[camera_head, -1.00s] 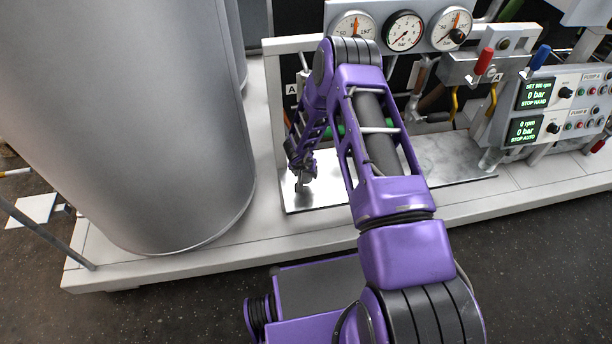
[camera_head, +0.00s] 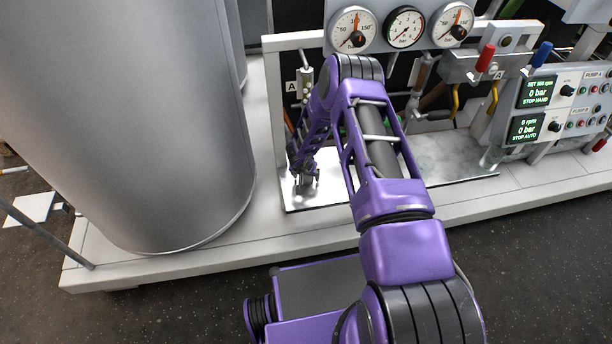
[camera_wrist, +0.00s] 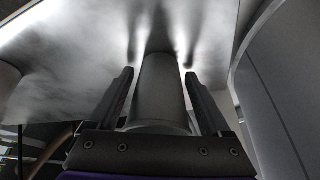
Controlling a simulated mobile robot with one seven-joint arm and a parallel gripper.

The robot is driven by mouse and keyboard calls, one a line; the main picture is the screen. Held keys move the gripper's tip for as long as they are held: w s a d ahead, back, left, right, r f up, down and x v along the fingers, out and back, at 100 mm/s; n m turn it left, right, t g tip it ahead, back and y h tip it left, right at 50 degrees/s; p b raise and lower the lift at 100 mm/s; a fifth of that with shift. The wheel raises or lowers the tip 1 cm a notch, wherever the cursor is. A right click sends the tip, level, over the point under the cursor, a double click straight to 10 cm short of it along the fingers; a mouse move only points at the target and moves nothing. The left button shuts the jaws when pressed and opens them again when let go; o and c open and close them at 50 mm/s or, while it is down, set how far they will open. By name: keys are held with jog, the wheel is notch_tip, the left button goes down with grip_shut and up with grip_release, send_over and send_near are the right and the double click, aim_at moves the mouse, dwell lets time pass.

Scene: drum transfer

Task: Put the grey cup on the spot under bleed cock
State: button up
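The grey cup (camera_wrist: 160,92) shows in the wrist view as a smooth grey cylinder between the two dark fingers of my gripper (camera_wrist: 160,76). A narrow gap shows on each side of it, so the fingers look open around it and apart from it. The cup appears to stand on a shiny metal plate. In the head view my gripper (camera_head: 307,182) is low over the left end of this plate (camera_head: 330,190), and I cannot make out the cup there. The spot is not discernible. I cannot pick out the bleed cock with certainty; my arm hides part of the panel.
A large grey drum (camera_head: 150,120) stands close left of my gripper. Pressure gauges (camera_head: 403,27), a red lever (camera_head: 486,57), a blue lever (camera_head: 541,56) and a control box (camera_head: 545,100) are at the back and right. The plate's right part is clear.

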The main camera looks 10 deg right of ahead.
jog(key=shift+o, duration=0.8)
jog(key=shift+r, duration=0.3)
jog(key=p+v, duration=0.2)
jog(key=v, duration=0.9)
jog(key=shift+s+r, duration=0.2)
jog(key=shift+r, duration=0.2)
